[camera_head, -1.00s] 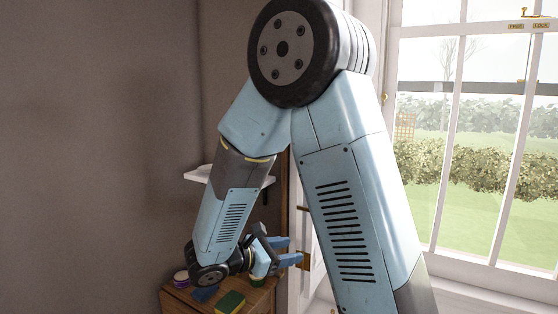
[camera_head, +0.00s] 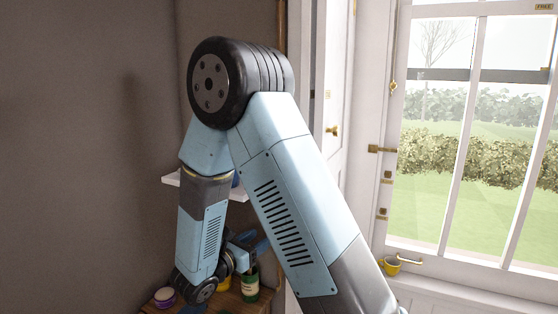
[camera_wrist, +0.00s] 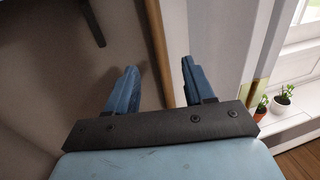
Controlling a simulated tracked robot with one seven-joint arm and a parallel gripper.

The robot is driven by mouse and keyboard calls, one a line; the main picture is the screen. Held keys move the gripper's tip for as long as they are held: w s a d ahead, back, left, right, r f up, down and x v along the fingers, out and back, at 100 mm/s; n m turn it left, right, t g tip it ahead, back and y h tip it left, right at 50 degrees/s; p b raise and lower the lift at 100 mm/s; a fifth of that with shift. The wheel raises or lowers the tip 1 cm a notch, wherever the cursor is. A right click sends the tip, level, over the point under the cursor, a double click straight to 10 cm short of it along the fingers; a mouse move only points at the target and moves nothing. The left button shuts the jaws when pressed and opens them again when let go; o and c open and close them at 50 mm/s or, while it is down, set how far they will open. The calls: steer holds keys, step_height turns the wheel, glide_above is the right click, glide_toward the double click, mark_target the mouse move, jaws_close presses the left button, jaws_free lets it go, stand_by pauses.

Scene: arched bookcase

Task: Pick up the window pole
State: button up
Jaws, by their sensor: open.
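I cannot make out the window pole for certain in either view. My gripper (camera_head: 256,243) is low in the left half of the head view, partly hidden by my arm, near a wooden surface with small items. In the wrist view my gripper (camera_wrist: 158,66) is open with its two blue fingers apart. A brown upright strip (camera_wrist: 157,45) shows between and beyond the fingers. I cannot tell whether it is a pole or a wooden edge, and nothing is visibly gripped.
A small white shelf (camera_head: 173,180) is above. A window (camera_head: 475,150) fills the right side. Potted plants (camera_wrist: 283,100) stand on a white ledge at the right.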

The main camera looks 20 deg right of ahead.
steer(key=x, duration=0.8)
steer(key=shift+w+d, duration=0.15)
steer(key=shift+w, duration=0.1)
steer(key=shift+f, duration=0.1)
jaws_close()
stand_by(0.4)
